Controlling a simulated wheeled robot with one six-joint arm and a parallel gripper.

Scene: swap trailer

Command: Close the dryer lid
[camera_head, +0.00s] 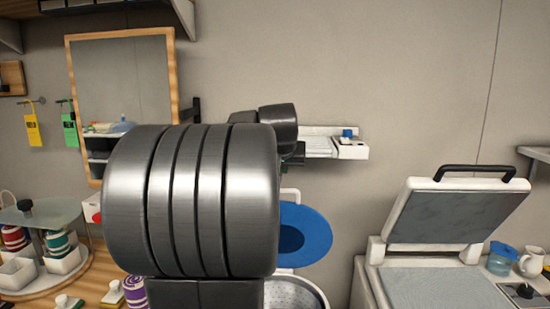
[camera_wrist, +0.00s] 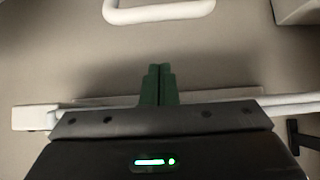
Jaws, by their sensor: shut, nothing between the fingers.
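A round blue lid (camera_head: 304,236) with a darker blue centre stands raised behind a round, perforated metal drum (camera_head: 294,293) in the head view. This looks like the dryer with its lid open. My arm hides the lid's left part, and the frame's bottom edge cuts off the drum. My gripper (camera_wrist: 159,72) shows in the wrist view, its two green fingers shut together with nothing between them. In the head view my arm mostly hides the gripper, which is above the lid near the wall shelf. The blue lid does not show in the wrist view.
A press-like machine (camera_head: 455,213) with a raised grey lid and black handle stands right of the drum. A white wall shelf (camera_head: 345,150) is behind my arm. A tiered stand (camera_head: 40,215) and spools are at left. A white bar (camera_wrist: 160,12) tops the wrist view.

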